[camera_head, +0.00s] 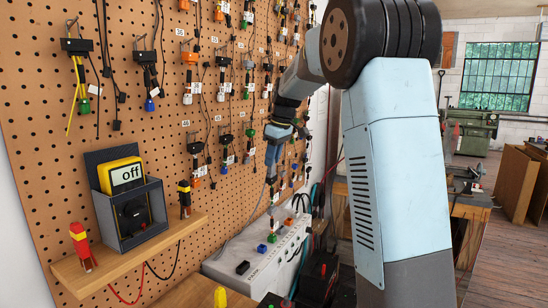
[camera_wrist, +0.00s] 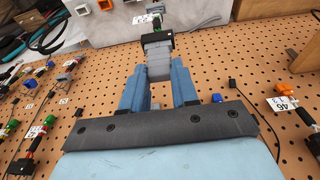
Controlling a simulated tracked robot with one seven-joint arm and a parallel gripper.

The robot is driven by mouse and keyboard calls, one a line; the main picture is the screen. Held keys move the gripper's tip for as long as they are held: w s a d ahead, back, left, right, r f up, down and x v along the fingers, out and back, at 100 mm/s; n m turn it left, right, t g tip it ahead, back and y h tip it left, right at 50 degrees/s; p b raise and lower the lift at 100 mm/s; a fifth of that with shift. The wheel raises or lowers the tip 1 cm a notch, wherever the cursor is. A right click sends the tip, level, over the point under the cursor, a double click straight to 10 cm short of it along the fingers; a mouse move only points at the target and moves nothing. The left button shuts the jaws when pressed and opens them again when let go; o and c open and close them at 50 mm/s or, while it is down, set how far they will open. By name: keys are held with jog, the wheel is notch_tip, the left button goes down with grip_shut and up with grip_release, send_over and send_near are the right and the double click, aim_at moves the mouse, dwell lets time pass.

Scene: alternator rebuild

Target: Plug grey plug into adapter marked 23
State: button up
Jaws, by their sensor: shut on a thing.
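My gripper (camera_wrist: 158,72) points at the pegboard in the wrist view, with its two blue fingers closed around a grey block-shaped piece (camera_wrist: 159,58). This piece may be the grey plug, but its shape is partly hidden by the fingers. A black connector body (camera_wrist: 157,41) with a green part and a white tag sits just beyond the fingertips; I cannot tell whether it touches the grey piece. In the head view my gripper (camera_head: 272,168) is close to the board and what it holds is too small to tell. I cannot read a 23 on any tag.
Many tagged adapters hang on the pegboard (camera_head: 120,200), crowding both sides of my gripper. A shelf (camera_head: 135,262) holds a yellow meter (camera_head: 122,176) reading "off". A white box (camera_head: 247,258) with coloured connectors stands below. A workbench (camera_head: 468,212) is at the right.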

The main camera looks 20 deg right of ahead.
dwell(0.3)
jog(key=o, duration=1)
jog(key=v, duration=1.3)
jog(key=shift+d+r, duration=0.1)
jog(key=shift+r, duration=0.2)
